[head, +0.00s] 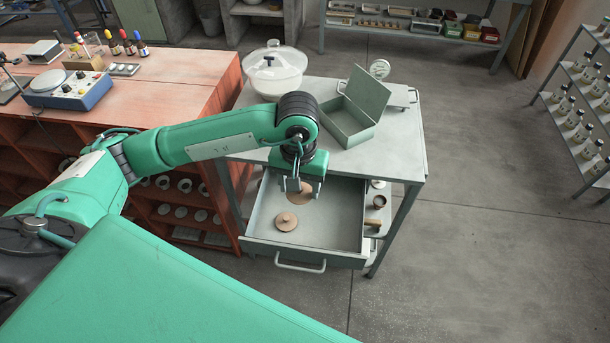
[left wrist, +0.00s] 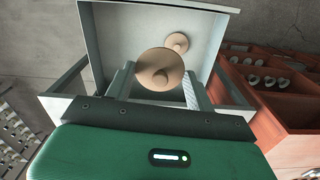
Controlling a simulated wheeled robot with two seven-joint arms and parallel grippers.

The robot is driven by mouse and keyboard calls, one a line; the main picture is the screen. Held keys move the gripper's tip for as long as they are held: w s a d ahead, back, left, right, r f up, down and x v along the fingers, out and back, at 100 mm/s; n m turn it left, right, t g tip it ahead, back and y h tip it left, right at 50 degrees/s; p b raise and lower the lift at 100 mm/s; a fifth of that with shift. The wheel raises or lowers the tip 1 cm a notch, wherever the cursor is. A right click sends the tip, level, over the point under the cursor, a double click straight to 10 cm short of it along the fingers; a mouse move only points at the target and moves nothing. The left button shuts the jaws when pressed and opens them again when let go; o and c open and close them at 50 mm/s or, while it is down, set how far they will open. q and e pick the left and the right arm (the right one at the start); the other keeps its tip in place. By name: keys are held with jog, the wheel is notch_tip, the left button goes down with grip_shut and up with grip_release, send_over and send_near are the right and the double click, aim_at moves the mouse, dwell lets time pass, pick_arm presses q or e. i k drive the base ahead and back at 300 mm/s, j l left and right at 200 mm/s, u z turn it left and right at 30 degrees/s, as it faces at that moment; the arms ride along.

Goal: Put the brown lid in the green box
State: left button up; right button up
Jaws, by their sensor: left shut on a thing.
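My left gripper (head: 299,187) reaches down over the open drawer of the grey cart. It is shut on a round brown lid (head: 304,197), which lies between its fingers; the lid and its knob show in the left wrist view (left wrist: 158,66). A second brown lid (head: 287,222) with a knob lies on the drawer floor nearer the drawer front; it looks smaller and farther off in the left wrist view (left wrist: 177,42). The green box (head: 347,128) stands on the cart top with its hinged cover raised, and it looks empty. My right gripper is out of view.
The open drawer (head: 335,225) sticks out at the front of the cart (head: 405,150). An orange-red bench (head: 185,85) is at the left. Open floor lies at the right.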

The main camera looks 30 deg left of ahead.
aim_at(345, 121)
jog(key=i+l+u, duration=0.1)
jog(key=u, duration=0.3)
jog(key=i+l+u, duration=0.1)
jog(key=u, duration=0.35)
jog(key=i+l+u, duration=0.1)
jog(key=l, duration=0.25)
jog(key=i+l, duration=0.25)
jog(key=i+l+u, duration=0.15)
jog(key=l, duration=0.25)
jog(key=i+l+u, duration=0.1)
jog(key=l, duration=0.25)
jog(key=i+l+u, duration=0.1)
jog(key=l, duration=0.3)
